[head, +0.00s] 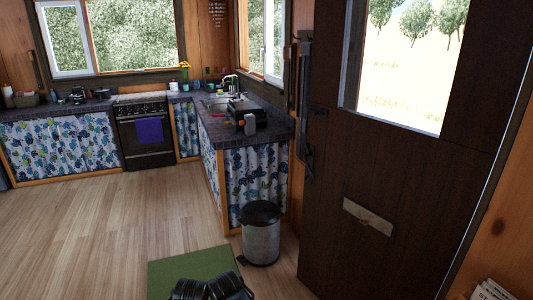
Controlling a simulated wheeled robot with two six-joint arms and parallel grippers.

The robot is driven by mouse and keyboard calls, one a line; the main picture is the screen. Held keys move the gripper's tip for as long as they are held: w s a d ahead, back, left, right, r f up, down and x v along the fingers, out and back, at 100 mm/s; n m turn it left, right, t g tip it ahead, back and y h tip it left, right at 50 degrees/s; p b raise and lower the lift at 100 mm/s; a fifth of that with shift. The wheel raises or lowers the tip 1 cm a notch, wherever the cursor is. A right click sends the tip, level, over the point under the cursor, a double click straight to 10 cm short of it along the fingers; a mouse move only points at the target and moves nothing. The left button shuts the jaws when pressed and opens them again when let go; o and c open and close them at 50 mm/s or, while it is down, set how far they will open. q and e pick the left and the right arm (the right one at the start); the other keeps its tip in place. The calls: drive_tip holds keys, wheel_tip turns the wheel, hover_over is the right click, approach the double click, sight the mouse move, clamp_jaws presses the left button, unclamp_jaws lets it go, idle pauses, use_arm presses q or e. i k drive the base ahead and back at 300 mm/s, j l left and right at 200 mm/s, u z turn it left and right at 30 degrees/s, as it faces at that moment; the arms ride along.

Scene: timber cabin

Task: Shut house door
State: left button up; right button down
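The house door (420,185) is a dark brown panel filling much of the right side of the head view. It has a window pane (408,70) looking onto a bright field with trees, and a pale metal plate (368,217) low down. Dark metal hardware (308,160) shows along its left edge. A thin bright strip runs down its right edge, beside the timber wall; I cannot tell how far the door stands open. The bottom of the door is cut off by the frame.
A metal bin (261,238) stands left of the door by the counter end (270,138). The wooden floor (90,235) at left is clear. Papers (490,291) show bottom right.

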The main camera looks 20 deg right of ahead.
sight(431, 187)
drive_tip(key=i+u, duration=0.2)
drive_tip(key=i, duration=1.55)
drive_tip(key=i+j+z, duration=0.25)
drive_tip(key=i+l, duration=0.1)
